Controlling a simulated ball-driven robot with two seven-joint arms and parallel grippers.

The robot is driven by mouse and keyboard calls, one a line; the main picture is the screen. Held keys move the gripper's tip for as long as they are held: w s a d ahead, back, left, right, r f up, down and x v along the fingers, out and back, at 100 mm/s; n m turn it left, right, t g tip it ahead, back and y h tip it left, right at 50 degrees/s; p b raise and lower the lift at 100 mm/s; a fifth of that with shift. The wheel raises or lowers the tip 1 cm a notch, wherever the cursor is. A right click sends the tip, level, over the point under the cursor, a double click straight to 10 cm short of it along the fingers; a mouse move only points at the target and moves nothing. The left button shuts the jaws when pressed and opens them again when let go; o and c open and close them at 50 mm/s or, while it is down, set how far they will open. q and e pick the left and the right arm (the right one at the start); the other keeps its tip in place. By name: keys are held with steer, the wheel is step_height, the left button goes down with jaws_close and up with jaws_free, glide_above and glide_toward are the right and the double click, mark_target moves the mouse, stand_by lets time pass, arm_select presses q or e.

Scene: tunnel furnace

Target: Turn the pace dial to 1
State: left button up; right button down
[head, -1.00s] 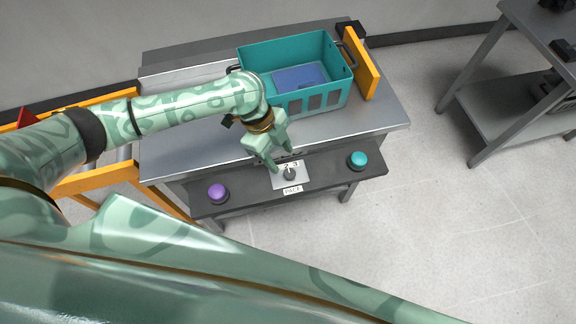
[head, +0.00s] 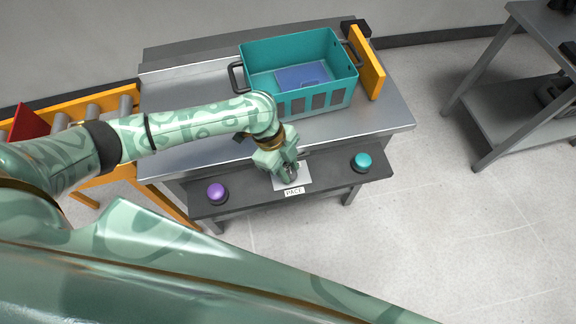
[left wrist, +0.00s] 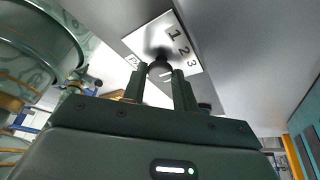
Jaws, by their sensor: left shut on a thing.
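The pace dial is a dark knob on a white plate (head: 306,181), on the dark shelf at the table's front. A PACE label (head: 294,191) is in front of it. My left gripper (head: 287,175) is down over the plate and shut on the dial, hiding most of it in the head view. In the left wrist view the dial (left wrist: 159,66) sits between the two fingertips, and the plate (left wrist: 150,39) shows the numbers 1, 2 and 3. I cannot tell which number the dial points to. My right gripper is not in view.
A purple button (head: 217,192) is left of the plate and a teal button (head: 361,162) is right of it. A teal crate (head: 265,52) with a blue item inside stands behind on the metal table. A roller conveyor (head: 93,108) is at the left.

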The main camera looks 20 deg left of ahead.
arm_select(q)
steer(key=shift+r, duration=0.1)
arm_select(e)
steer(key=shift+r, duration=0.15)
arm_select(q)
steer(key=shift+r+n+p, duration=0.15)
steer(key=shift+n+p, duration=0.25)
steer(key=shift+p, duration=0.3)
steer(key=n+t+p, duration=0.1)
steer(key=n+p, duration=0.1)
steer(key=p, duration=0.1)
steer(key=n+t+p, duration=0.1)
steer(key=n+p, duration=0.1)
steer(key=p, duration=0.1)
steer(key=n+p, duration=0.2)
steer(key=p, duration=0.2)
steer(key=shift+s+d+r+n+t, duration=0.1)
steer(key=shift+s+n+t, duration=0.2)
steer(key=shift+n+t, duration=0.1)
steer(key=shift+f+n+t+y+p, duration=0.25)
steer(key=shift+n+t+y+p, duration=0.15)
steer(key=shift+n+p, duration=0.85)
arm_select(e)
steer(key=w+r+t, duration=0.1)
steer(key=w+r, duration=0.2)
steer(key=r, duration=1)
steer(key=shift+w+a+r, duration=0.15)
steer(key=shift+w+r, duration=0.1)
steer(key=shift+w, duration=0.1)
